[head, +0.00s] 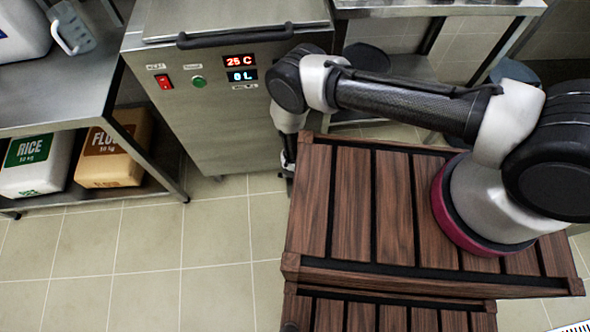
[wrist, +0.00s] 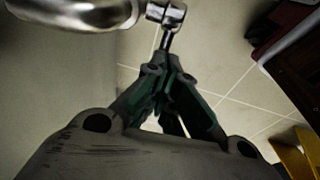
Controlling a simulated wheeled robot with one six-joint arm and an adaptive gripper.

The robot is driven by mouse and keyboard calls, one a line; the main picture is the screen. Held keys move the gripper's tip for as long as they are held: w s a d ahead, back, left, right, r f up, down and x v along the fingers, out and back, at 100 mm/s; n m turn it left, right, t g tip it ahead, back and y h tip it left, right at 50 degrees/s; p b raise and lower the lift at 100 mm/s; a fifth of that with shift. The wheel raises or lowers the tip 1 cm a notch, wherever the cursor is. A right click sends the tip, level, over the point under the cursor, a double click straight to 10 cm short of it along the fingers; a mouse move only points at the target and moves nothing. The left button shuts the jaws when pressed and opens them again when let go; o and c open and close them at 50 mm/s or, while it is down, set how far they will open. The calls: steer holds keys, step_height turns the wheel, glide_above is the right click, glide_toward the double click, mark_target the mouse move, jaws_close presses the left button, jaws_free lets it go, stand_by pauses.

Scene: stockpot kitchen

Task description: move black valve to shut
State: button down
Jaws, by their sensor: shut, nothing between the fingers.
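My gripper (wrist: 165,72) is shut and empty in the wrist view, pointing up the picture. Its fingertips are just below a shiny metal stem with a rounded fitting (wrist: 166,14); I cannot tell if they touch. A curved chrome pipe (wrist: 65,14) lies at the upper left. No black valve handle can be made out in either view; the gripper and arm may hide it. In the head view my arm reaches down beside the right side of the steel stockpot unit (head: 215,120), and the gripper end is mostly hidden there.
The unit has a red switch (head: 164,81), a green button (head: 198,82) and displays reading 25 C and 0 L. A steel shelf (head: 60,85) with rice (head: 36,163) and flour (head: 112,165) containers stands at left. Tiled floor (head: 150,245) in front is clear.

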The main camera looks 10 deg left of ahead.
steer(key=shift+s+a+f, duration=0.2)
steer(key=shift+a+f, duration=0.55)
steer(key=shift+f, duration=0.1)
stand_by(0.3)
